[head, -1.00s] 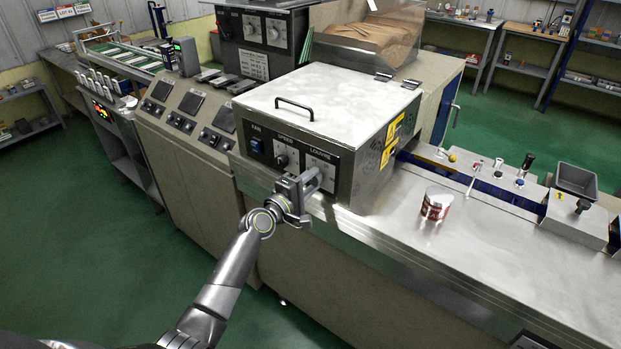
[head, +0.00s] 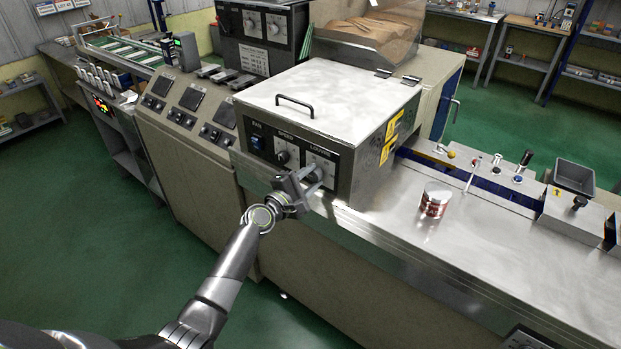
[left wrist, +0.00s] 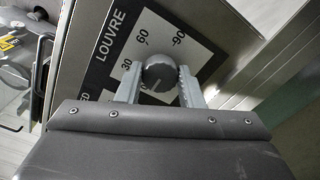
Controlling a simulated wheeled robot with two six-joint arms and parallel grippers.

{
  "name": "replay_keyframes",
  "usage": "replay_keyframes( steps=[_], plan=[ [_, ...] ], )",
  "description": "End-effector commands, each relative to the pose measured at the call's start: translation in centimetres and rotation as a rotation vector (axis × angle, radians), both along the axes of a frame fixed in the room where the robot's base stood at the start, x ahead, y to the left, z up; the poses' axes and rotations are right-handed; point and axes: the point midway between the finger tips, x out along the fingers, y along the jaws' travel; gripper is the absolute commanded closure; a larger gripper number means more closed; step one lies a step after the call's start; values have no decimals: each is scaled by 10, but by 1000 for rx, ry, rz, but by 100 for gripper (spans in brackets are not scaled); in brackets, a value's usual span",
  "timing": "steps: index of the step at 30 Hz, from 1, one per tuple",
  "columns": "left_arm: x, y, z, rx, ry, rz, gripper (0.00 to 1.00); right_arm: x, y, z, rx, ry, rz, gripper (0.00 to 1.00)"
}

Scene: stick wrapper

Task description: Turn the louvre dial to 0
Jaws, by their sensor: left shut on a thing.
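The louvre dial shows best in the left wrist view as a dark round knob (left wrist: 160,72) on a white scale plate marked 30, 60 and 90. A faint light mark on the knob seems to face its lower side, but its exact reading is unclear. The lower part of the scale is partly hidden by my gripper. My left gripper (left wrist: 161,88) is shut on the knob, one finger on each side. In the head view my left gripper (head: 312,178) is at the louvre plate (head: 322,160) on the box front, covering much of the dial. My right gripper is not in view.
Left of the louvre plate are the speed dial (head: 284,157) and the blue fan switch (head: 256,141). The metal box (head: 335,95) has a lid handle on top.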

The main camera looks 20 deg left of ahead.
Motion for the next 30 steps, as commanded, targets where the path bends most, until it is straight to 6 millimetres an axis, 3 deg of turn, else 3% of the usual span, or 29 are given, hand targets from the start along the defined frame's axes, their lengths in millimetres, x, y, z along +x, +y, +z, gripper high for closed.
replay_keyframes(
  steps=[5, 6, 11, 23, 30],
  plan=[
    [0, 0, -1, 1, 2, 0, 89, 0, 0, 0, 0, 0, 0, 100],
    [0, 0, -1, 1, 2, 0, 65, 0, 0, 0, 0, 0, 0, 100],
    [0, 0, -1, 2, 2, 0, 44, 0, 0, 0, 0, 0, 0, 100],
    [-6, 3, -1, 2, 1, 0, 44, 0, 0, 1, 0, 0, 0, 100],
    [-41, 16, -1, 4, 0, 1, 44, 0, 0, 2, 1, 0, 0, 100]
  ],
)
